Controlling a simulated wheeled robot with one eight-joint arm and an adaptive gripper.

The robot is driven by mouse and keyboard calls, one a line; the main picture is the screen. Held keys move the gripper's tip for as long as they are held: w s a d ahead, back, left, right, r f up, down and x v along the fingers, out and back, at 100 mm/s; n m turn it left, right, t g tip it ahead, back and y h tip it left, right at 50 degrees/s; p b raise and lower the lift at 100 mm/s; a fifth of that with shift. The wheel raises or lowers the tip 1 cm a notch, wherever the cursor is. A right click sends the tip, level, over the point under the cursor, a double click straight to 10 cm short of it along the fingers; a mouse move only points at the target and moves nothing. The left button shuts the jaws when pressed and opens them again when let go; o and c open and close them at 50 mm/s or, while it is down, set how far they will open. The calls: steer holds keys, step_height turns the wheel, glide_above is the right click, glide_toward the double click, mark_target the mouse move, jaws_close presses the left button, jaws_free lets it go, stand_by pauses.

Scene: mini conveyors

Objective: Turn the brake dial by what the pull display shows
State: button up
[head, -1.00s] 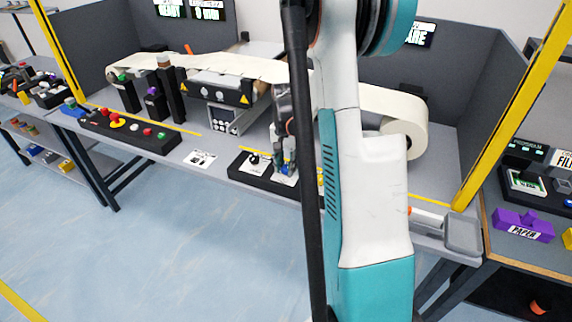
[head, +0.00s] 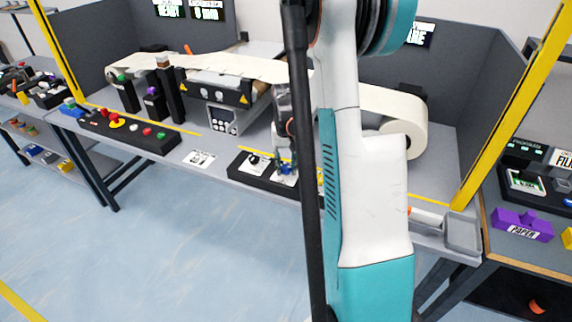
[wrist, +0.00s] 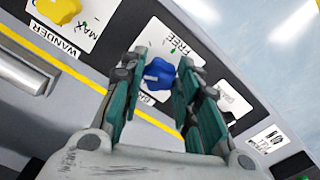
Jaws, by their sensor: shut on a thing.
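The brake dial is a blue knob (wrist: 160,74) on a white plate, with the word FREE (wrist: 181,42) printed beside it. In the wrist view my gripper (wrist: 158,76) has its two teal fingers on either side of the blue knob, shut on it. In the head view my gripper (head: 285,168) reaches down onto the black control box (head: 247,173) at the table's front, and it hides most of the knob. A display (head: 418,38) at the back right is partly covered by my arm and shows only the letters "URE".
A yellow dial (wrist: 58,8) marked WANDER and MAX sits near the blue one. A paper web runs over rollers to a large white roll (head: 403,141). A button panel (head: 128,133) stands left on the table. A grey tray (head: 463,235) lies at the right edge.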

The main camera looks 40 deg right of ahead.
mark_target(287, 168)
steer(key=shift+n, duration=0.6)
steer(key=o, duration=1.1)
steer(key=shift+c, duration=0.2)
step_height(287, 168, up, 12)
